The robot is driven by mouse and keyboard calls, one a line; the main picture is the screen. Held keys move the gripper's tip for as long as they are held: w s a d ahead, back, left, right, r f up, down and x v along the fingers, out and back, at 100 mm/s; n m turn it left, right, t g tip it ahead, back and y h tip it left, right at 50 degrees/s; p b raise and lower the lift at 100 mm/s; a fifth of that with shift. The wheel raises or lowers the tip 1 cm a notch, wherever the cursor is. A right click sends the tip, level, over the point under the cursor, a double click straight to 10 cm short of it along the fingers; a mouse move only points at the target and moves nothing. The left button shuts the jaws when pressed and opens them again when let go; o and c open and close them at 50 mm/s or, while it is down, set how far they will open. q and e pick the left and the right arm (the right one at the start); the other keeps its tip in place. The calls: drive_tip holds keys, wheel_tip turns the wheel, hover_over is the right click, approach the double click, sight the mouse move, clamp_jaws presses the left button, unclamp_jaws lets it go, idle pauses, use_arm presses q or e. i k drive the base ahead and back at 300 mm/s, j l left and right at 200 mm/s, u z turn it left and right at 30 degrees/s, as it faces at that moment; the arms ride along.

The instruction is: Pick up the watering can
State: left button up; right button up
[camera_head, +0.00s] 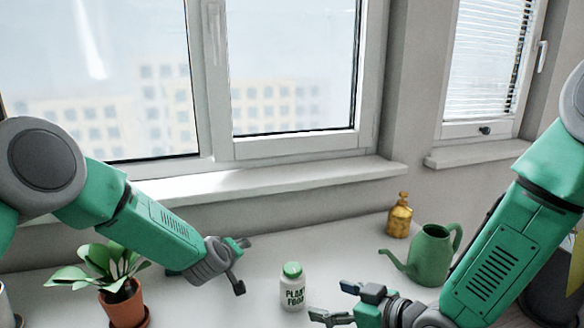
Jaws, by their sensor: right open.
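The green watering can (430,258) stands upright on the white counter at the right, its thin spout pointing left and its handle on the right. My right arm passes in front of the can's lower right side. My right gripper (335,302) is open and empty, low over the counter, to the left of and nearer than the can. My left gripper (243,268) is over the counter left of the middle, apart from the can; its fingers are seen from the side, and whether they are open is unclear.
A white plant food bottle (292,288) with a green cap stands between my grippers. A potted plant (124,300) is at the left. A yellow bottle (399,218) stands behind the can. The windowsill (270,180) bounds the back. The counter middle is mostly free.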

sight(432, 253)
drive_tip(key=k+l, duration=0.15)
drive_tip(key=k, duration=0.35)
drive_tip(key=k+l, duration=0.15)
drive_tip(key=k, duration=0.3)
